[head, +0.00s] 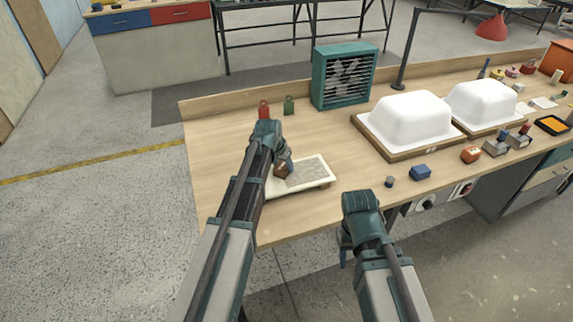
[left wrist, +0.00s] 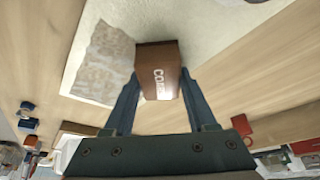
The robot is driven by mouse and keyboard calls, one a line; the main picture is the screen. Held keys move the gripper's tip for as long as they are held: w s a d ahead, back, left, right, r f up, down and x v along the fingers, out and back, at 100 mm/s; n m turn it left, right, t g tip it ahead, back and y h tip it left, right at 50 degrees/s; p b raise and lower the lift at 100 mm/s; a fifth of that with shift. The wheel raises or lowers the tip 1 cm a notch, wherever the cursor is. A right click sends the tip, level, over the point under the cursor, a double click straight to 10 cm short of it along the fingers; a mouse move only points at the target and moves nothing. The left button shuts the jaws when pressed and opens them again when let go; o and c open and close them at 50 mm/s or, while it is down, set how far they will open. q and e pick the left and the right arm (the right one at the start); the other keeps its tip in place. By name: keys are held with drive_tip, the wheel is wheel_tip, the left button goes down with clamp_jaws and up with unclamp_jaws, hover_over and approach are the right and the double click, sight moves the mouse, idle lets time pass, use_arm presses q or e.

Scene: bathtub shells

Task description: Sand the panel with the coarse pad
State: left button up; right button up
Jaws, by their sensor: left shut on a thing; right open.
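The panel (head: 312,175) is a flat cream board with a rough greyish patch, lying near the left end of the workbench. In the left wrist view the panel (left wrist: 215,30) fills the upper middle, with the patch (left wrist: 102,65) to the left of the pad. My left gripper (head: 284,165) is shut on a brown block lettered "COARSE", the coarse pad (left wrist: 157,68). The pad is over the panel, beside the patch; I cannot tell whether it touches. The pad also shows in the head view (head: 281,171). My right gripper (head: 345,250) is open and empty, off the bench's front edge.
A teal fan box (head: 344,77) stands at the back. White tub shells (head: 411,120) sit to the right. A blue block (head: 420,172) and small dark object (head: 390,182) lie near the front edge.

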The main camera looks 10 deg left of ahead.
use_arm(q)
drive_tip(key=shift+s+a+f, duration=0.1)
drive_tip(key=shift+s+a, duration=0.5)
drive_tip(key=shift+a, duration=0.2)
drive_tip(key=shift+a+r+p, duration=0.15)
drive_tip(key=shift+r+p, duration=0.25)
wheel_tip(320, 180, up, 5)
drive_tip(key=p, duration=0.5)
drive_tip(key=shift+w+r, duration=0.1)
drive_tip(key=shift+d, duration=0.2)
wheel_tip(320, 180, up, 3)
drive_tip(key=p, duration=0.3)
drive_tip(key=shift+r, duration=0.1)
